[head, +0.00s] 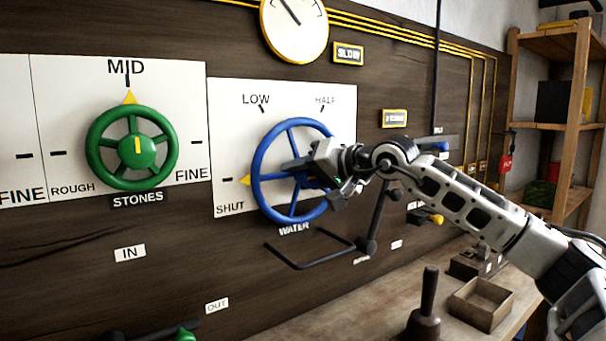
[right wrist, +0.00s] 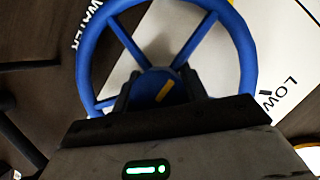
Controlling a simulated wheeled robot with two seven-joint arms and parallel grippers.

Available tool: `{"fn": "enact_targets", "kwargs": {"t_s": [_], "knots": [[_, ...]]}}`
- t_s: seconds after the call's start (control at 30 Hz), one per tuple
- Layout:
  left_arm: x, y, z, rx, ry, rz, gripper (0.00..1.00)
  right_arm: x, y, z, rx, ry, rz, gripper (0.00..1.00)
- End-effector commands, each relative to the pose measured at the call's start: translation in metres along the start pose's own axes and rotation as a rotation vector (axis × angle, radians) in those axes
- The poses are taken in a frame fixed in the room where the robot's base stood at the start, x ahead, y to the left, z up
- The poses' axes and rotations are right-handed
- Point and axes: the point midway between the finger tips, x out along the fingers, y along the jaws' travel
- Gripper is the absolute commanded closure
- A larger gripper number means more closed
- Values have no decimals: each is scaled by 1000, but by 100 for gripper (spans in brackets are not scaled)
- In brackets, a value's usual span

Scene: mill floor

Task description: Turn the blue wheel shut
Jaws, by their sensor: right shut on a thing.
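The blue wheel (head: 262,148) is mounted on a white plate (head: 228,110) labelled WATER, with LOW, HALF and SHUT marks. A yellow pointer (head: 245,180) at its left rim sits at the SHUT mark. My right gripper (head: 296,168) reaches in from the right and is shut on the wheel's hub, covering part of the right side. The right wrist view shows the fingers (right wrist: 157,92) on either side of the blue hub with its yellow bar, inside the blue rim (right wrist: 90,60). My left gripper is not in view.
A green wheel (head: 152,118) labelled STONES is to the left, its pointer at MID. A round gauge (head: 294,25) is above. A black bent handle (head: 310,264) is below the blue wheel. A bench carries an upright lever (head: 427,300) and an open wooden box (head: 462,304).

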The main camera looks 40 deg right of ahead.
Motion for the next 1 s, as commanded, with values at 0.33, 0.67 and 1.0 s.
{"fn": "enact_targets", "kwargs": {"t_s": [0.33, 0.67, 1.0], "knots": [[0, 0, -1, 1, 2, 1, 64, 0, 0, 0, -5, 1, 1, 35], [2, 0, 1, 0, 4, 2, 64, -3, 2, 0, -2, 1, 1, 35], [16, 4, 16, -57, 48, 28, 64, -48, 8, 6, -9, 5, 7, 35]]}}
